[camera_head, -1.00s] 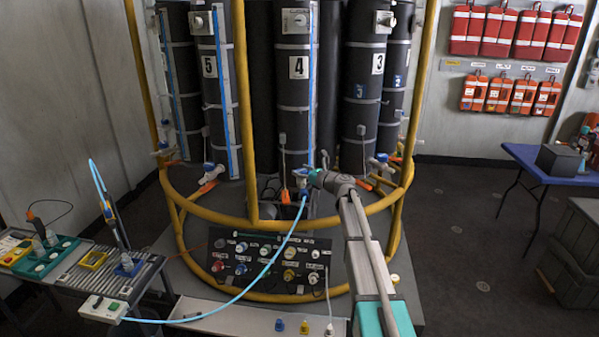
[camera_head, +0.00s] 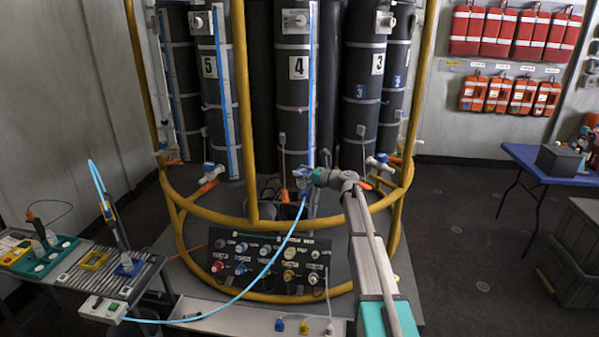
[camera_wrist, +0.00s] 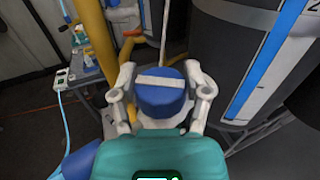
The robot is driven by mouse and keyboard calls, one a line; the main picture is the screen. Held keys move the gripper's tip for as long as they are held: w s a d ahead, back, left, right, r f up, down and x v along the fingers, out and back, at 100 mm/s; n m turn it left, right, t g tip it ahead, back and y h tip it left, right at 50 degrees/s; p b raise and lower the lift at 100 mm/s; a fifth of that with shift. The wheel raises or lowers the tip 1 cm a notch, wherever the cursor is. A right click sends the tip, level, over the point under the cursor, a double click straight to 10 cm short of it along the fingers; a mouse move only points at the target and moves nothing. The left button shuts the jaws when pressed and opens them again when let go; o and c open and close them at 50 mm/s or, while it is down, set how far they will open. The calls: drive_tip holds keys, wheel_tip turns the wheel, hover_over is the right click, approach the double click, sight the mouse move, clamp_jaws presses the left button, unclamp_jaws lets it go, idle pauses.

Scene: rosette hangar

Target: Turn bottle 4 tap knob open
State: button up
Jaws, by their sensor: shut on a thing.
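Bottle 4 (camera_head: 297,95) is the tall dark cylinder with a white number 4 label, at the centre behind the yellow rail. Its tap is low at the bottle's foot, where the blue hose's upper end shows. My gripper (camera_head: 308,175) is at this tap, coming from the right. In the wrist view, the blue tap knob (camera_wrist: 160,98) with a white bar across its top sits between the two fingers of my gripper (camera_wrist: 161,90). The fingers are shut on its sides. In the head view the gripper partly hides the knob.
The yellow tubular rail (camera_head: 225,218) curves around the bottles, close to my arm. A blue hose (camera_head: 262,275) runs from the tap area to the left bench (camera_head: 95,285). A panel (camera_head: 262,265) with several coloured knobs stands below. Bottles 5 (camera_head: 212,95) and 3 (camera_head: 362,95) flank bottle 4.

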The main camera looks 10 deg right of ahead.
drive_tip(key=n+g+y, duration=0.1)
drive_tip(key=g, duration=0.1)
drive_tip(key=n+g+y, duration=0.1)
drive_tip(key=n+g, duration=0.1)
drive_tip(key=n+g+y, duration=0.1)
drive_tip(key=g, duration=0.1)
drive_tip(key=shift+w+d+n+g, duration=0.15)
drive_tip(key=shift+w+n+g, duration=0.2)
drive_tip(key=shift+n+g, duration=0.05)
drive_tip(key=shift+s+r+n+g+y, duration=0.1)
drive_tip(key=shift+n+g+y, duration=0.15)
drive_tip(key=shift+n+g, duration=0.95)
drive_tip(key=shift+s+n+g+y, duration=0.1)
drive_tip(key=shift+n+g+y, duration=0.15)
drive_tip(key=shift+n+g, duration=0.95)
drive_tip(key=shift+m+g, duration=0.4)
drive_tip(key=shift+g, duration=0.3)
drive_tip(key=o, duration=1.2)
drive_tip(key=shift+c, duration=0.2)
drive_tip(key=shift+s, duration=0.1)
